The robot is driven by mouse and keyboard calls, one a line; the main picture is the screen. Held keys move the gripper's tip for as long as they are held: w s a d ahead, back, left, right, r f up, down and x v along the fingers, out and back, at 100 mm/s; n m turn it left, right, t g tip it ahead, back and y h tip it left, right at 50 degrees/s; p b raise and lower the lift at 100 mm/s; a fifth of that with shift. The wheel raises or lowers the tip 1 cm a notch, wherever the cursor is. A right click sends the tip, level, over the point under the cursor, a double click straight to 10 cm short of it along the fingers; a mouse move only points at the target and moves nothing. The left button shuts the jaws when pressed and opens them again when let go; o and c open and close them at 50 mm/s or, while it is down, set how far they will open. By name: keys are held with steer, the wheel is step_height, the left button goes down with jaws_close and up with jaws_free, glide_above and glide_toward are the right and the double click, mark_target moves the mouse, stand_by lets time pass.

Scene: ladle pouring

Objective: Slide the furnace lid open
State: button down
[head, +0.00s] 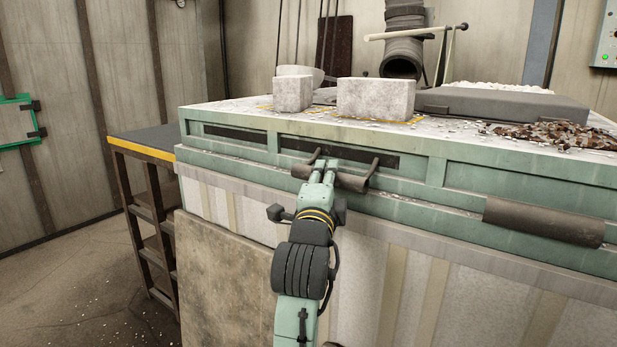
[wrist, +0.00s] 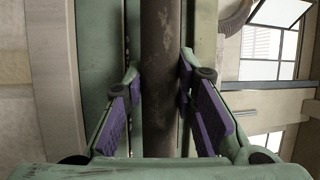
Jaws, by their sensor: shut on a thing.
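My gripper (head: 325,172) is at the green furnace front (head: 420,172), shut on the dark bar handle (head: 351,182) that stands out from it on short posts. In the wrist view the handle (wrist: 159,70) runs upright through the middle, between the purple finger pads of my gripper (wrist: 160,112). The hidden far side of the bar keeps the exact contact from showing. A flat dark grey slab (head: 500,106) lies on top of the furnace at right. I cannot tell whether this slab is the lid or how it joins the handle.
Two pale blocks (head: 375,99) (head: 293,94) stand on the furnace top. Rusty scrap (head: 555,135) lies near its right front edge. A brown cylinder (head: 545,222) juts from the front at right. A dark side table (head: 142,143) stands at left.

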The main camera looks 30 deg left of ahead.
mark_target(343, 187)
steer(key=shift+d, duration=1.95)
steer(key=c, duration=1.3)
jaws_free()
steer(key=shift+s, duration=0.15)
steer(key=shift+s, duration=0.25)
steer(key=v, duration=0.7)
